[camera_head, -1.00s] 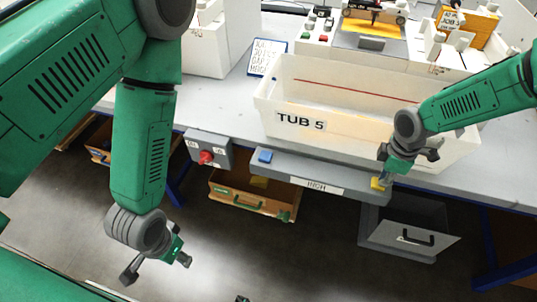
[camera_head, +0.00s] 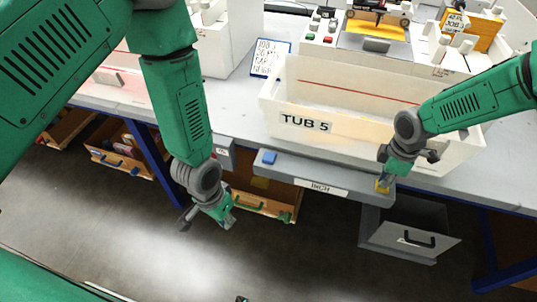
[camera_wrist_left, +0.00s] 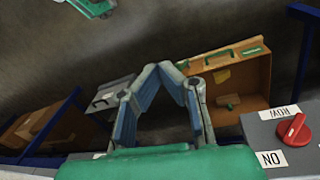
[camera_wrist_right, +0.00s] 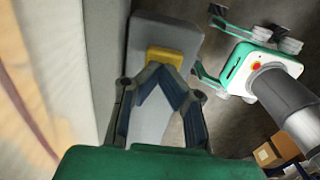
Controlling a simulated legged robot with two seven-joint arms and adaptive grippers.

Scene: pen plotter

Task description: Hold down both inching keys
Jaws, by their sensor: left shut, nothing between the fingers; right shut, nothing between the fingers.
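The inching bar (camera_head: 320,187), a grey box labelled INCH on the table's front edge, has a blue key (camera_head: 269,157) at its left end and a yellow key (camera_head: 382,187) at its right end. My right gripper (camera_head: 386,178) is shut and empty, its tips at the yellow key. In the right wrist view the tips overlap the near edge of the yellow key (camera_wrist_right: 165,56); I cannot tell whether it is pressed. My left gripper (camera_head: 229,221) is shut and empty, in front of the table, left of and apart from the blue key. Its shut tips show in the left wrist view (camera_wrist_left: 166,70).
A white tub (camera_head: 345,135) labelled TUB 5 stands right behind the bar. A grey switch box with a red knob (camera_wrist_left: 293,130) is left of the bar, mostly hidden by my left arm. Open drawers (camera_head: 262,200) sit below the table. The plotter (camera_head: 375,45) is behind.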

